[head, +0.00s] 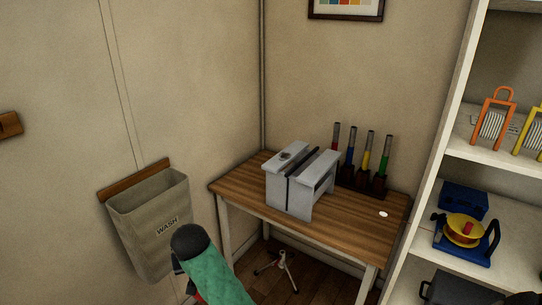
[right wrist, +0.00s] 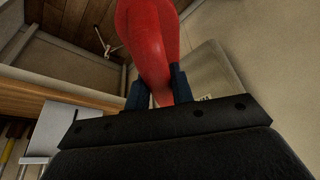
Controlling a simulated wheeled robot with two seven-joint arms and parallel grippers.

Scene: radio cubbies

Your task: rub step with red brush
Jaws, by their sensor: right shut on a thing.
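The red brush (head: 336,136) looks to be the leftmost of several upright brushes in the rack on the table, partly behind the step. The step (head: 290,196) is a light grey block with two raised tops and dark strips between them, standing on the wooden table (head: 345,232). My right gripper (right wrist: 160,92) is shut on a soft-looking red thing (right wrist: 148,35), which extends away between its fingers. In the head view, the gripper's dark end (head: 190,240) is by the wash bag, left of the table. My left gripper is not in view.
A grey bag marked WASH (head: 150,222) hangs on the left wall. Blue, yellow and green brushes (head: 386,142) stand in the dark rack. A white disc (head: 383,214) lies on the table's right end. Shelves (head: 420,262) stand at the right; a small tripod (head: 284,268) is on the floor.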

